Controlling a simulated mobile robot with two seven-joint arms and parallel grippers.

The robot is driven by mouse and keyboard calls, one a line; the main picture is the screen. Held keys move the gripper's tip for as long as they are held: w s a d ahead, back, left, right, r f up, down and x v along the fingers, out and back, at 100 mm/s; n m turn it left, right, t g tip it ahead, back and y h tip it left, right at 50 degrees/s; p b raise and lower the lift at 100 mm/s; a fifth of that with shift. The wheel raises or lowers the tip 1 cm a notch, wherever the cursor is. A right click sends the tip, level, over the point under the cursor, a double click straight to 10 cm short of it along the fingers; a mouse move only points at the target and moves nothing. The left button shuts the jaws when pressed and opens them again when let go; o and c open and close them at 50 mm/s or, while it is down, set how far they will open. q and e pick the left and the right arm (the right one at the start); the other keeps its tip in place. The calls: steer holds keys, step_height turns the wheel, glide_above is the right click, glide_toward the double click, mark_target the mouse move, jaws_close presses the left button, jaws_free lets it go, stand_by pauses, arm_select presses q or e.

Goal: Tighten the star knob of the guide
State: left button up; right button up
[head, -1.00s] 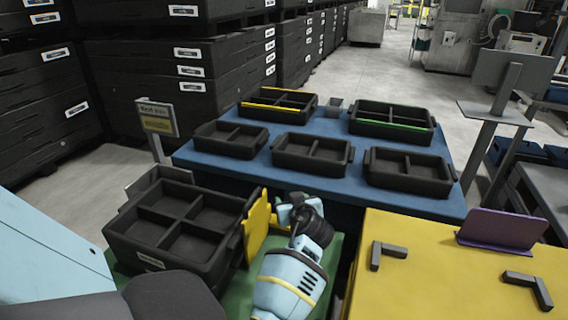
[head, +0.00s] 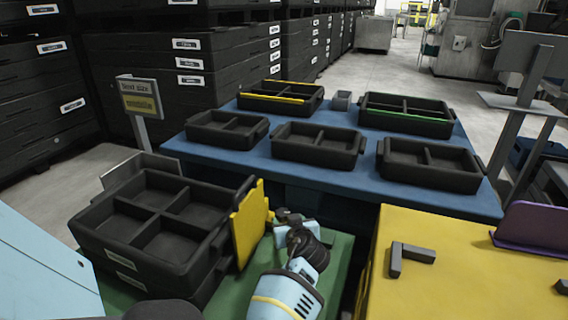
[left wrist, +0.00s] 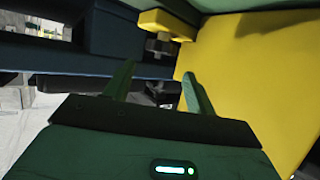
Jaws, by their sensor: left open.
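The guide appears to be the upright yellow plate (head: 250,222) beside the black crate stack in the head view. In the left wrist view, a yellow bar (left wrist: 165,21) at the top has a dark knob-like part (left wrist: 160,46) below it. I cannot clearly tell whether this is the star knob. My left gripper (head: 284,224) is just right of the yellow plate in the head view. In the left wrist view its two green fingers (left wrist: 157,82) are apart, with nothing visibly held. A dark part shows beyond the gap. My right gripper is not in view.
A stack of black divided crates (head: 122,243) stands on a green surface (head: 342,262) at the left. A yellow table (head: 450,290) with dark corner pieces is at the right. Behind, a blue table (head: 330,178) carries several black trays. A sign (head: 138,98) stands at the left.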

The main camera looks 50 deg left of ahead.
mark_target(282, 213)
arm_select(q)
steer(key=b+x, duration=0.1)
steer(key=x, duration=0.5)
steer(key=shift+f, duration=0.15)
steer(key=shift+w+a+f+b, duration=0.15)
steer(key=shift+w+a+b, duration=0.1)
steer(key=shift+a+b, duration=0.2)
steer(key=shift+c, duration=0.8)
steer(key=c, duration=0.6)
steer(key=shift+o, duration=0.2)
steer(key=m+t+p, duration=0.1)
steer(key=m+t+h+p, duration=0.1)
steer(key=p, duration=0.1)
steer(key=shift+s+a+r+h, duration=0.1)
steer(key=shift+s+r+h, duration=0.1)
steer(key=shift+r+h, duration=0.1)
steer(key=shift+f+m+t+p, duration=0.1)
steer(key=shift+m+t+p, duration=0.2)
steer(key=shift+m+p, duration=0.1)
steer(key=shift+f+h, duration=0.2)
steer(key=shift+h, duration=0.2)
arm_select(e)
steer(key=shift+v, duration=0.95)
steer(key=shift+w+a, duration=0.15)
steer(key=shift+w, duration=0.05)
